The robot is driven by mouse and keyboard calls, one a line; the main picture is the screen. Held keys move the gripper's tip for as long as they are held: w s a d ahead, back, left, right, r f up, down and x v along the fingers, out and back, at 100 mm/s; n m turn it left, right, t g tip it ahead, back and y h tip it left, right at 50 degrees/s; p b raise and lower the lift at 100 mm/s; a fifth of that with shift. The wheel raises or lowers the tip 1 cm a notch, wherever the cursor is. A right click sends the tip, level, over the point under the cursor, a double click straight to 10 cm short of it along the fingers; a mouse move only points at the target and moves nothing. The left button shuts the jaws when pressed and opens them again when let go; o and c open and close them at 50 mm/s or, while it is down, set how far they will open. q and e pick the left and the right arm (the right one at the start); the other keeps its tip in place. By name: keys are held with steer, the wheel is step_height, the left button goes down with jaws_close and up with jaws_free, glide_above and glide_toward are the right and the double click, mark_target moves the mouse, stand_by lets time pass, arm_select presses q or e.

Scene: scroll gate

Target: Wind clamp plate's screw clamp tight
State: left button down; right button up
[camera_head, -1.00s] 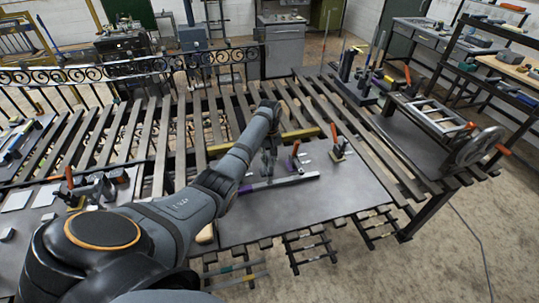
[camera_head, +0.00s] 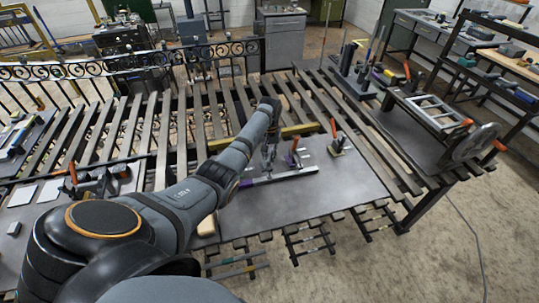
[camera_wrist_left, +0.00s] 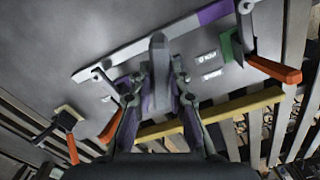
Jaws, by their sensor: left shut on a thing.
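The flat grey clamp plate (camera_head: 340,195) lies on the slatted bench, with a long grey bar with a purple end (camera_head: 280,179) on it. A screw clamp with purple parts (camera_head: 293,155) stands behind the bar; purple also shows beside the fingers in the left wrist view (camera_wrist_left: 130,122). My left gripper (camera_head: 268,158) is at this clamp, pointing down, and is shut on part of it. My right gripper is not in view.
A clamp with an orange handle (camera_head: 336,140) stands right of my gripper. A yellow bar (camera_head: 300,130) runs behind the plate. The plate's front right area is bare.

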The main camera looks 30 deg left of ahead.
mark_target(269, 155)
arm_select(q)
steer(key=c, duration=1.3)
jaws_free()
steer(key=shift+r, duration=0.1)
step_height(269, 155, up, 12)
steer(key=shift+f, duration=0.1)
